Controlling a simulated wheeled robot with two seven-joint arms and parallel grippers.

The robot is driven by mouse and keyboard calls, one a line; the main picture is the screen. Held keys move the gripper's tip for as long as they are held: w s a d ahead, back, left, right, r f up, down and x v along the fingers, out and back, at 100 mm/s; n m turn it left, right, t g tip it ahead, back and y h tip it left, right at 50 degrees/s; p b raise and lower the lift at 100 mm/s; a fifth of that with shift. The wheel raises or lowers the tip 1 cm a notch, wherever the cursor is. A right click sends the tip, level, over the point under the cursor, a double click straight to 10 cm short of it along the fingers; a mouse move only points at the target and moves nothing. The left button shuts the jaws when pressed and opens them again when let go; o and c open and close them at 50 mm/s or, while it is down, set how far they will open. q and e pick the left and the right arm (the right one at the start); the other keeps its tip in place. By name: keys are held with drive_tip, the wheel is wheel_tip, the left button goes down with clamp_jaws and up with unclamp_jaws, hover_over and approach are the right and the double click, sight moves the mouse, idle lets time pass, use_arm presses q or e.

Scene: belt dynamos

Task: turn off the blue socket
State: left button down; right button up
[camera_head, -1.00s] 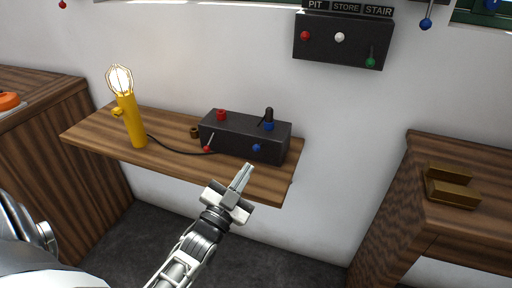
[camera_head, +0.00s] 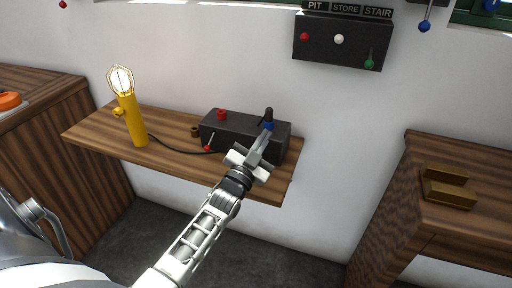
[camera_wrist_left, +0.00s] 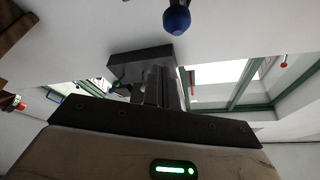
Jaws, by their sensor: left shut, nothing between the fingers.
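A dark box (camera_head: 228,129) stands on the wooden wall shelf. Its top has a red socket (camera_head: 221,115) on the left and a blue socket (camera_head: 268,126) on the right, with a black plug (camera_head: 268,114) in the blue one. A red-tipped lever (camera_head: 208,148) points down at the front left. The blue knob at the box's front right is hidden behind my left gripper (camera_head: 264,140). This gripper is shut and empty, in front of the box's right half; contact cannot be told. Its fingers (camera_wrist_left: 157,87) also show in the left wrist view. My right gripper is not in view.
A lit yellow lamp (camera_head: 131,112) stands left on the shelf (camera_head: 165,150), its black cable running toward the box. A wall panel (camera_head: 340,52) with coloured levers hangs above. A blue ball (camera_wrist_left: 177,20) shows in the wrist view. A wooden cabinet (camera_head: 455,195) is at right.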

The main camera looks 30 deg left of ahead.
use_arm(q)
drive_tip(key=f, duration=0.1)
drive_tip(key=a+f, duration=0.1)
drive_tip(key=f, duration=0.1)
drive_tip(key=shift+s+a+f, duration=0.3)
drive_tip(key=shift+s+a, duration=0.05)
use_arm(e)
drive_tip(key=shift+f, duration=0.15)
